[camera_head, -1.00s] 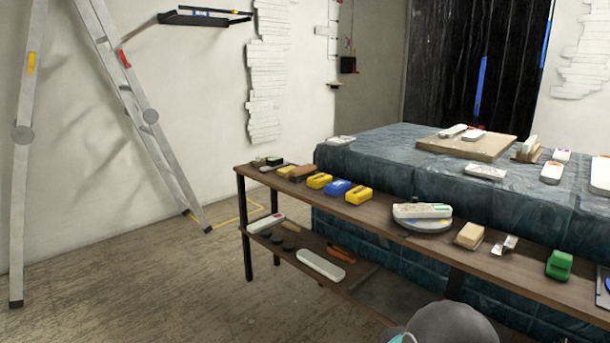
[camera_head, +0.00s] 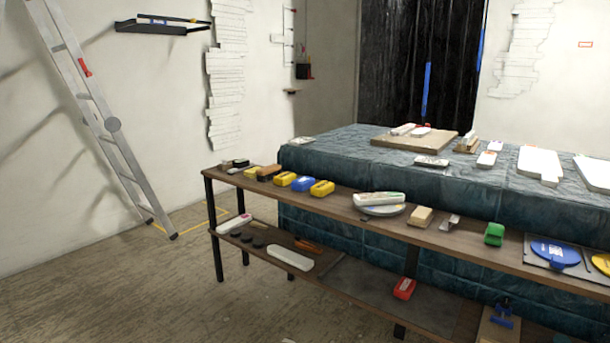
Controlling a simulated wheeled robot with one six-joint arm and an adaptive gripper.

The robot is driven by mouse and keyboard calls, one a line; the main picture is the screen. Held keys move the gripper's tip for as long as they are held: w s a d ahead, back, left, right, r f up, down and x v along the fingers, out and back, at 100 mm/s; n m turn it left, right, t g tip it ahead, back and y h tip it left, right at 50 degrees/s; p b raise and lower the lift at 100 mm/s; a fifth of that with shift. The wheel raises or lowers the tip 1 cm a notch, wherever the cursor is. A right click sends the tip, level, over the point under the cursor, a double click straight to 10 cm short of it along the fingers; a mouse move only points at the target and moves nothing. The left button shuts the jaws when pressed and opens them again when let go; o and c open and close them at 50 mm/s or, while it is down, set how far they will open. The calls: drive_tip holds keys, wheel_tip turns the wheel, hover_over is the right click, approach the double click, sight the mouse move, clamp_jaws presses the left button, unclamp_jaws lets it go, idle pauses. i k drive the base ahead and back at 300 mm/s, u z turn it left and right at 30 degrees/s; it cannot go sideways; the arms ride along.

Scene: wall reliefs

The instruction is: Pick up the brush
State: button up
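I cannot tell for sure which item is the brush; several small tools and blocks lie on the wooden rack's top shelf (camera_head: 345,200). Among them are a tan block with a pale base (camera_head: 419,216), a black block (camera_head: 240,163) and a brown block (camera_head: 268,173) at the left end. A pale block with a wooden part (camera_head: 467,146) sits on the covered table (camera_head: 345,166). All are too small to make out bristles. My gripper is not in view.
The rack's lower shelf (camera_head: 350,285) holds a long white block (camera_head: 290,258), a red item (camera_head: 404,289) and other small things. A ladder (camera_head: 90,110) leans at the left wall. A wall shelf (camera_head: 160,27) hangs above. The floor at front left (camera_head: 110,290) is clear.

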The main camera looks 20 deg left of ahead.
sight(265, 174)
drive_tip(key=u, duration=0.7)
drive_tip(key=i, duration=0.6)
drive_tip(key=u, duration=1.1)
drive_tip(key=i, duration=1.85)
drive_tip(key=z, duration=1.25)
drive_tip(key=i, duration=0.4)
drive_tip(key=z, duration=0.5)
